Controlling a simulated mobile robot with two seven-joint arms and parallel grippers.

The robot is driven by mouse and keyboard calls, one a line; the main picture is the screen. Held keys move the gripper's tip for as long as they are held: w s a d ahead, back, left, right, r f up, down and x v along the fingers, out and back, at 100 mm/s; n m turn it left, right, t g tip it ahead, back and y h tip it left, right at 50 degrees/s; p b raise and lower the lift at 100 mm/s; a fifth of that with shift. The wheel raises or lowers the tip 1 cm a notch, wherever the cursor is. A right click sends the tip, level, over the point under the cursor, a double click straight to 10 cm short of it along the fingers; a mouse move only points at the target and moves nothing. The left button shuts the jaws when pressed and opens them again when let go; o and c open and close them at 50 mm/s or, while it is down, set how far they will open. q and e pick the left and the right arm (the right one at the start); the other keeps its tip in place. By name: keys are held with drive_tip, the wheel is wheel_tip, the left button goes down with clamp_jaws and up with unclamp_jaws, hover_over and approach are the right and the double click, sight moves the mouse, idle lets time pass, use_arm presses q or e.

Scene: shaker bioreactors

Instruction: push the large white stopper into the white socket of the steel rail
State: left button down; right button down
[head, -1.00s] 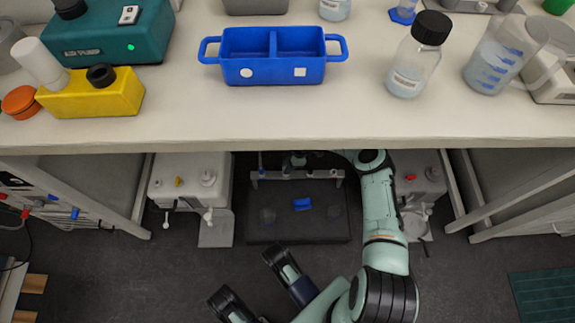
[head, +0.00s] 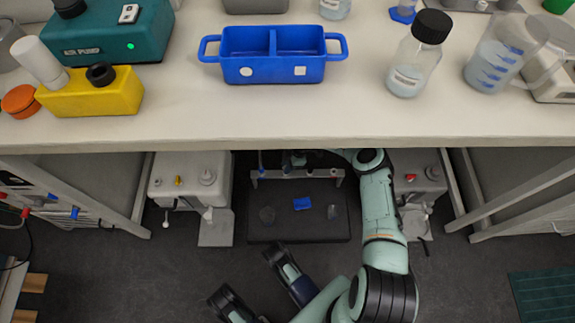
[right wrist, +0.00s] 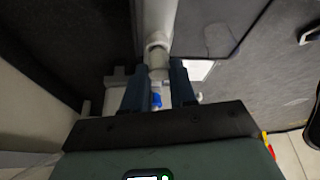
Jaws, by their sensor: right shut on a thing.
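My right gripper (head: 293,161) reaches under the bench to the steel rail (head: 270,175); the bench edge partly hides it in the head view. In the right wrist view its two dark blue fingers (right wrist: 158,86) are shut on a whitish cylinder, which appears to be the large white stopper (right wrist: 158,71). Its upper end is close to a pale round opening at the end of a white tube-like part, perhaps the white socket (right wrist: 157,44). I cannot tell whether they touch or how deep the stopper sits.
A dark platform (head: 285,232) with a small blue piece (head: 302,204) lies below the rail. Pale grey units (head: 190,183) flank it. The bench top (head: 300,120) overhangs from above and carries a blue two-part tray (head: 272,73) and bottles.

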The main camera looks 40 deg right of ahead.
drive_tip(key=shift+f, duration=0.45)
drive_tip(key=c, duration=0.8)
unclamp_jaws()
drive_tip(key=shift+d+r, duration=0.1)
drive_tip(key=shift+r, duration=0.1)
use_arm(q)
drive_tip(key=w+d+r+t+p, duration=0.1)
drive_tip(key=w+r+t+p, duration=0.2)
drive_tip(key=w+r, duration=0.3)
drive_tip(key=w+p, duration=0.1)
drive_tip(key=w, duration=0.2)
drive_tip(key=shift+m+p, duration=0.3)
drive_tip(key=shift+p, duration=0.1)
use_arm(e)
drive_tip(key=v, duration=1.3)
drive_tip(key=shift+s, duration=0.1)
use_arm(q)
drive_tip(key=shift+d, duration=0.1)
